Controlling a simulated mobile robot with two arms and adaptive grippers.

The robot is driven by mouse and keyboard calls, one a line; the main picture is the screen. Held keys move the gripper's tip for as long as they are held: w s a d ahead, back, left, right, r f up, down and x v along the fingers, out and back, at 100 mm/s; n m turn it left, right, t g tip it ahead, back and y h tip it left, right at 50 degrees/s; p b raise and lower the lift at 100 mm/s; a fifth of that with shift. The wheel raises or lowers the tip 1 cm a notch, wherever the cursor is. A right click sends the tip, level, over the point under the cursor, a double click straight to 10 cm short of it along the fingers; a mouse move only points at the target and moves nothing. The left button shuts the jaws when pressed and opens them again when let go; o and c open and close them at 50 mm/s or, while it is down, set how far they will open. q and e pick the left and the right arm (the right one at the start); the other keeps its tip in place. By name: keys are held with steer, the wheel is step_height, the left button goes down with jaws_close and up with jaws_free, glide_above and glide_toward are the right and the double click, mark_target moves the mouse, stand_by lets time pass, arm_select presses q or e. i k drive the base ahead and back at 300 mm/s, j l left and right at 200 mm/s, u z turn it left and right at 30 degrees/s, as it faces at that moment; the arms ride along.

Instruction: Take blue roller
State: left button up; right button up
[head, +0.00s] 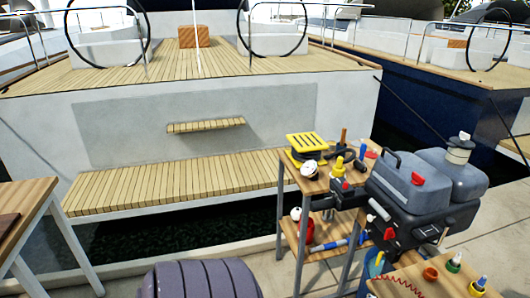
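A blue cylinder with a white end (329,245), which looks like the blue roller, lies on the lower shelf (293,236) of a wooden rack with grey legs, right of the middle. It is small in the picture, and a rack leg and other items stand close to it. A smaller blue piece (362,238) shows just to its right; I cannot tell whether it belongs to the same thing. Neither of my grippers shows in the head view.
A yellow slotted item (306,143) and several small bottles stand on the rack's top. A grey outboard-like unit (408,185) crowds its right side. A wooden table (24,205) stands at left. A dark ridged rounded thing (200,280) fills the bottom middle. Water separates the dock from the boat.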

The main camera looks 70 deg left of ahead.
mark_target(362, 168)
steer(key=u, duration=1.55)
steer(key=z, duration=0.55)
steer(key=i+j+z, duration=0.1)
steer(key=j+z, duration=0.2)
steer(key=z, duration=0.15)
steer(key=i+j+z, duration=0.1)
steer(key=j+z, duration=0.25)
steer(key=z, duration=0.15)
steer(key=j+z, duration=0.3)
steer(key=z, duration=0.15)
